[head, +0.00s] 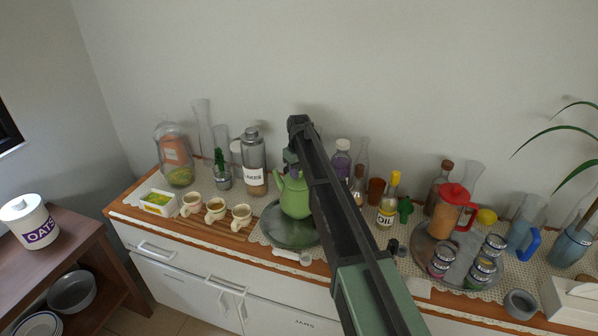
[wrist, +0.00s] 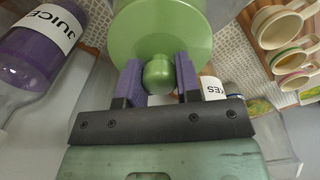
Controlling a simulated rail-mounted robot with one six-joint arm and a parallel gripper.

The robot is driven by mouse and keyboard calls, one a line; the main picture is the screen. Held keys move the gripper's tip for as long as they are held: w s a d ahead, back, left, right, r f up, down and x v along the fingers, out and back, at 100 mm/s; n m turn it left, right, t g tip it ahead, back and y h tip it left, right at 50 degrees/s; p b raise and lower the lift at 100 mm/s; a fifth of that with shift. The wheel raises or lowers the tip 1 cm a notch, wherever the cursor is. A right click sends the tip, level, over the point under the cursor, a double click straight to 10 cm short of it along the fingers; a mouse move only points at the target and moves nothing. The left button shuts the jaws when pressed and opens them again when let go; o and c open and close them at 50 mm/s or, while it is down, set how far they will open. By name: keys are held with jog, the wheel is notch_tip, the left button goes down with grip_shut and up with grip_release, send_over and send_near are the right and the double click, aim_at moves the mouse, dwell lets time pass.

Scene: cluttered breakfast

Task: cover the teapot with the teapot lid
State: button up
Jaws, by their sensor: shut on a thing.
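The green teapot (head: 294,202) stands upright on a dark green round tray (head: 270,232) in the head view. My gripper (head: 291,163) is right above it, partly hidden by my arm. In the wrist view the purple fingers of my gripper (wrist: 159,79) are shut on the round knob of the green teapot lid (wrist: 158,74). A wide green round surface lies beyond the knob and runs off the top edge. I cannot tell whether the lid touches the teapot's rim; that spot is mostly hidden.
Three cups (head: 241,216) stand left of the tray. A flakes jar (head: 254,165) is behind it to the left. A juice bottle (wrist: 38,50) is close beside my gripper. The oil bottle (head: 388,208) and a red-lidded jug (head: 450,212) stand to the right.

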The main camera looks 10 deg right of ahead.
jog(key=shift+f+b, duration=0.3)
jog(key=shift+f, duration=0.1)
jog(key=o, duration=1)
jog(key=shift+r, duration=0.1)
notch_tip(320, 180, up, 6)
jog(key=p, duration=0.6)
jog(key=s+m, duration=0.1)
jog(key=s, duration=1.1)
jog(key=s+m, duration=0.2)
jog(key=s, duration=1.1)
jog(key=s+m, duration=0.1)
jog(key=s, duration=1.2)
jog(key=shift+s+m, duration=0.1)
jog(key=shift+m, duration=0.2)
